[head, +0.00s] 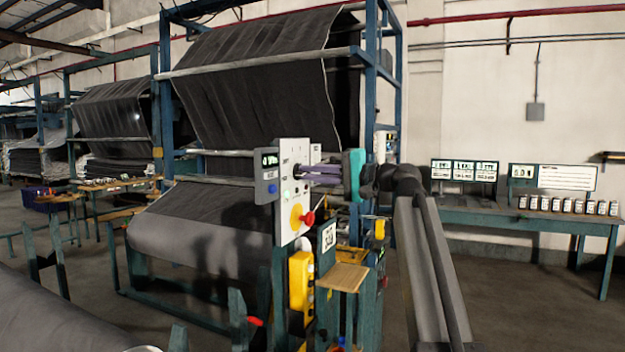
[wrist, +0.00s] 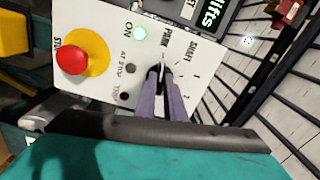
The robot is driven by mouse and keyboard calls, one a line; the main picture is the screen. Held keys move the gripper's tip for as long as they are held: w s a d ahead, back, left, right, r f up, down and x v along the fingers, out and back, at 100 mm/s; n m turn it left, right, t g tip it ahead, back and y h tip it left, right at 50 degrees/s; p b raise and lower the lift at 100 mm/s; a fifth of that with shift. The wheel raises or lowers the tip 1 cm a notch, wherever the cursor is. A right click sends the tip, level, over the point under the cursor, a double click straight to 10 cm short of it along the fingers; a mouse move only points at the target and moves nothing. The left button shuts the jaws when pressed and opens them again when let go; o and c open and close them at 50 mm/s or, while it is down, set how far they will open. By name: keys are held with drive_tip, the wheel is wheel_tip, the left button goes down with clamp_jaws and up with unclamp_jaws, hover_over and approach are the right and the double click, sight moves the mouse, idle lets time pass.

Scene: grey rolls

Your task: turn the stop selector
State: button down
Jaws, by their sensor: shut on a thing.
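The white control panel (head: 292,222) stands upright in front of the fabric machine; it fills the upper middle of the wrist view (wrist: 100,18), tilted. My gripper (head: 305,171) reaches it from the right, its purple fingers pointing at the panel face. In the wrist view my gripper (wrist: 162,74) is shut on the selector, which is mostly hidden between the fingertips. I cannot read which mark the selector points to.
A red push button (wrist: 72,61) on a yellow ring sits left of the fingers. A lit green lamp (wrist: 140,33) marked ON and two dark lamps are nearby. A yellow box (head: 301,280) hangs below the panel. A green bench (head: 500,213) stands at right.

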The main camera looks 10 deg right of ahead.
drive_tip(key=shift+a+f, duration=0.1)
drive_tip(key=shift+f, duration=0.05)
drive_tip(key=c, duration=1.8)
unclamp_jaws()
drive_tip(key=shift+c, duration=0.2)
drive_tip(key=shift+s, duration=0.1)
drive_tip(key=b+v, duration=0.2)
drive_tip(key=v, duration=1.2)
